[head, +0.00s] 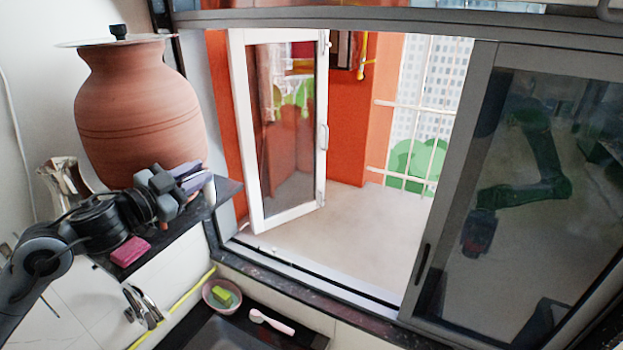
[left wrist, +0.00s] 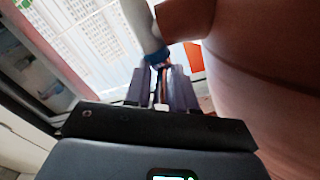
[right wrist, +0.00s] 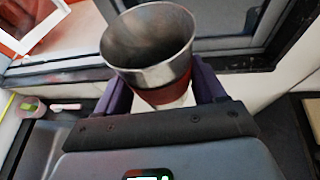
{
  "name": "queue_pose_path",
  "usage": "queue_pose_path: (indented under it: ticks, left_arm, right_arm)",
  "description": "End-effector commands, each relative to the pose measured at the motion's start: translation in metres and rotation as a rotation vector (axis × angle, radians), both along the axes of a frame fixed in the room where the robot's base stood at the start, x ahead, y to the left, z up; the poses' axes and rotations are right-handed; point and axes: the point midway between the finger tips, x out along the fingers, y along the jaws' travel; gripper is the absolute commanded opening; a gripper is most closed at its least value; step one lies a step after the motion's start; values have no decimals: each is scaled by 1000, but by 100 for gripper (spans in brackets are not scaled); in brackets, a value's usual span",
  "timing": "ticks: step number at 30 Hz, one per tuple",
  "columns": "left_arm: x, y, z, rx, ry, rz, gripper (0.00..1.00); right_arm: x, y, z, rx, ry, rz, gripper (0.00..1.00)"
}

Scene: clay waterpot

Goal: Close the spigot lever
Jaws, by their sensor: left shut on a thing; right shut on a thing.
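The clay waterpot (head: 140,105) stands on the dark shelf at the left of the head view; its side fills the right of the left wrist view (left wrist: 260,70). Its white spigot (head: 209,190) points outward, and the white body (left wrist: 142,22) shows close up in the left wrist view. My left gripper (head: 193,178) is shut on the blue spigot lever (left wrist: 156,57), between its purple fingers. In the right wrist view, my right gripper (right wrist: 160,90) is shut around a steel tumbler (right wrist: 148,40) with a dark red band. The tumbler is tilted in view and its inside looks empty.
A pink sponge (head: 130,251) and a shiny metal vessel (head: 63,182) are on the shelf (head: 228,190). A window frame (head: 440,170) runs along the right.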

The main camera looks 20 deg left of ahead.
Motion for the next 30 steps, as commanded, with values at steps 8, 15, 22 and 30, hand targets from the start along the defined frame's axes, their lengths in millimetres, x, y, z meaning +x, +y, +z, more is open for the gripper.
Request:
queue_pose_path:
  ticks: [8,15,22,30]
  left_arm:
    - [0,2,3,-2,-6,6,39]
    - [0,1,1,-1,-2,3,39]
    - [-7,3,-2,-1,-1,4,39]
    - [-36,10,-5,1,0,2,39]
  right_arm:
    - [0,0,1,0,-1,0,38]
    - [0,0,0,0,-1,0,38]
    - [0,0,-7,0,0,0,38]
    - [0,0,-29,0,-1,0,38]
